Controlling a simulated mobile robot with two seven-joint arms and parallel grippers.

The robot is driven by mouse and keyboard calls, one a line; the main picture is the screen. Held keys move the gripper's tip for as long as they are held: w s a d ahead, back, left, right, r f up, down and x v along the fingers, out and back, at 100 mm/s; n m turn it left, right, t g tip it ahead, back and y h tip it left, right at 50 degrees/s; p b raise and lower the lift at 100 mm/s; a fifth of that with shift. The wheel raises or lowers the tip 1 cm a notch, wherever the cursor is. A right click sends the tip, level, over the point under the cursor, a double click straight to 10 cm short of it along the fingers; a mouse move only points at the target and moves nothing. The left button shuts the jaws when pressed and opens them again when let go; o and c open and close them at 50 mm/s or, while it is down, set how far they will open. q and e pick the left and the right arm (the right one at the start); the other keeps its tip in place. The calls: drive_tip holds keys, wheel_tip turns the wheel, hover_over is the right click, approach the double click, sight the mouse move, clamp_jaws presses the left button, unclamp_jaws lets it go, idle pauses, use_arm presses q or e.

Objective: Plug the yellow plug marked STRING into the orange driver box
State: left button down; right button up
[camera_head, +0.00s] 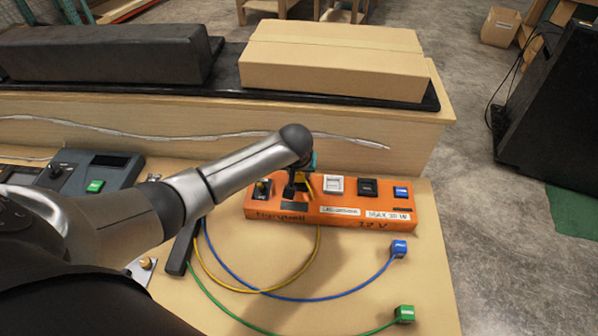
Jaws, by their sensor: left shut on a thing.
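The orange driver box (365,212) lies on the tan table, with labels on its front. Its top carries a white fitting (334,186), a black one (367,187) and a blue one (401,192). My left gripper (303,192) is over the left half of the box, pointing down and shut. A yellow piece, the yellow plug (310,190), shows at its fingers, mostly hidden. I cannot read the STRING mark or tell whether the plug touches the box. The yellow cable (316,248) loops up to the gripper from the dark bar. My right gripper is not in view.
A blue plug (399,248) and a green plug (404,313) lie on the table on their cables. A dark bar (182,246) lies left of the box. A grey console (108,172) stands farther left. A cardboard carton (335,62) sits on the shelf behind.

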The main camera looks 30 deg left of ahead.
use_arm(q)
drive_tip(key=shift+s+d+f, duration=0.3)
drive_tip(key=shift+s+f, duration=0.2)
drive_tip(key=shift+f, duration=0.2)
idle(0.4)
drive_tip(key=c, duration=0.6)
unclamp_jaws()
drive_tip(key=shift+c, duration=0.2)
drive_tip(key=shift+o, duration=0.3)
drive_tip(key=shift+w+r+p, duration=0.25)
drive_tip(key=shift+r+p, duration=0.35)
drive_tip(key=shift+p, duration=0.3)
drive_tip(key=shift+o, duration=0.7)
drive_tip(key=shift+w+r, duration=0.1)
drive_tip(key=shift+r, duration=0.05)
drive_tip(key=r+p, duration=0.1)
drive_tip(key=p, duration=0.1)
drive_tip(key=r+p, duration=0.1)
drive_tip(key=shift+w+a+r, duration=0.1)
drive_tip(key=shift+a+r, duration=0.15)
drive_tip(key=shift+r, duration=0.1)
drive_tip(key=shift+r+p, duration=1.55)
drive_tip(key=shift+p, duration=0.25)
